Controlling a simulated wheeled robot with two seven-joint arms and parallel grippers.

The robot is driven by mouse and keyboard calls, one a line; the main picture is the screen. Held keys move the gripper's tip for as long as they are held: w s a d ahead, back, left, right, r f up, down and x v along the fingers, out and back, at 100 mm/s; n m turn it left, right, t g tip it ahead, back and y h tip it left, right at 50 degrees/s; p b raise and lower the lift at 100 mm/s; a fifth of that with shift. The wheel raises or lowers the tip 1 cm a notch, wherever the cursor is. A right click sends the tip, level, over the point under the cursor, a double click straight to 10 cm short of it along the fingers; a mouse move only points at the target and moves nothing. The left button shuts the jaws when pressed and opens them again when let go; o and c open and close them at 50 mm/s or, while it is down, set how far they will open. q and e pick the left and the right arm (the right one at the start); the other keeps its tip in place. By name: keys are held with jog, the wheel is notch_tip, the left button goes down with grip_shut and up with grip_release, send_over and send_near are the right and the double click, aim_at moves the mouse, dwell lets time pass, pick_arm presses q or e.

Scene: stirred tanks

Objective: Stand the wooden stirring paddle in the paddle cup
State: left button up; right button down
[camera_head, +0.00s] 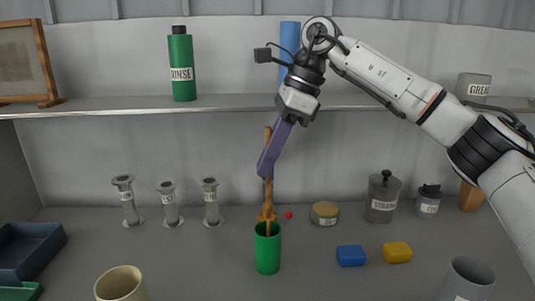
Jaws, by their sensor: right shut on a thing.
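The wooden stirring paddle (268,195) is a thin brown stick, upright or nearly so. My right gripper (265,170), with purple fingers, comes down from above and is shut on the paddle's upper part. A green cup (268,254), seemingly the paddle cup, stands on the bench directly below. The paddle's lower end shows at the cup's mouth and appears to be inside the rim; how deep it reaches is hidden by the cup wall. My left gripper is not in view.
Behind the cup are an orange item (261,216), a small red ball (288,215) and a lidded jar (324,213). Blue (351,256) and yellow (397,252) blocks lie right. A cream cup (121,284) stands front left. A shelf (230,102) runs behind my arm.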

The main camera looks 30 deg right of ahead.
jog(key=shift+f+b, duration=0.8)
jog(key=shift+f, duration=0.9)
jog(key=c, duration=1.7)
grip_release()
jog(key=shift+c, duration=0.2)
jog(key=shift+r, duration=0.1)
jog(key=v, duration=1)
jog(key=shift+p, duration=0.45)
jog(key=shift+s, duration=0.1)
